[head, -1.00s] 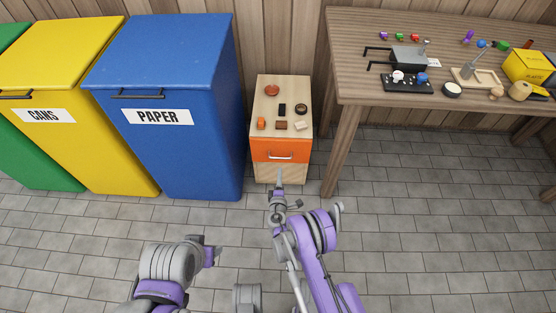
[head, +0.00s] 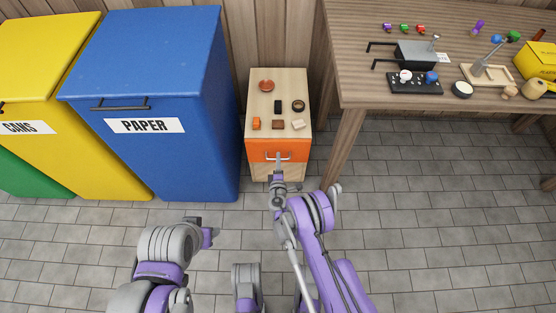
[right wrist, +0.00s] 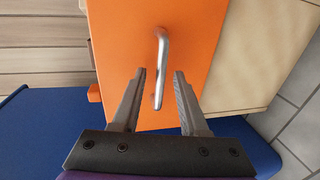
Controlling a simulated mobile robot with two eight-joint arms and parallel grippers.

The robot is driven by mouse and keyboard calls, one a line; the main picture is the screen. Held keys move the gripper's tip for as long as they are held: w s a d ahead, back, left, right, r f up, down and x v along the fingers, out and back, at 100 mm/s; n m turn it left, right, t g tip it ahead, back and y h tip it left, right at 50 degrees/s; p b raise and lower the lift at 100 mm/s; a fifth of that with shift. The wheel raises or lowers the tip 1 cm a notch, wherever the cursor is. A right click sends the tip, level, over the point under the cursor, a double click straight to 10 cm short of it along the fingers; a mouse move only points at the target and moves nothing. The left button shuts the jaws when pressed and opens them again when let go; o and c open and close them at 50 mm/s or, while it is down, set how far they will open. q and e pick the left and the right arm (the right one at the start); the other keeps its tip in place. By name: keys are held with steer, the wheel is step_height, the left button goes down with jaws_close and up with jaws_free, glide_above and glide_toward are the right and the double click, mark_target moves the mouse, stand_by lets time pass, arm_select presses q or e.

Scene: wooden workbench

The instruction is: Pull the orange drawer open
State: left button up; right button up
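The orange drawer (head: 262,148) is the front of a small wooden cabinet (head: 256,95) and looks shut in the head view. A silver bar handle (right wrist: 161,60) runs across it; it also shows in the head view (head: 279,157). My right gripper (right wrist: 160,75) is open, its two fingers on either side of the handle's line, with the near end of the handle between them. I cannot tell whether they touch it. In the head view my right gripper (head: 279,165) is in front of the handle. My left gripper (head: 212,233) is low at left, its fingers unclear.
Several small items, such as a red round one (head: 267,86), lie on the cabinet top. A blue paper bin (head: 165,160) stands close at left. A workbench (head: 345,88) with a leg stands at right. The tiled floor (head: 420,230) in front is clear.

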jaws_close()
stand_by(1.3)
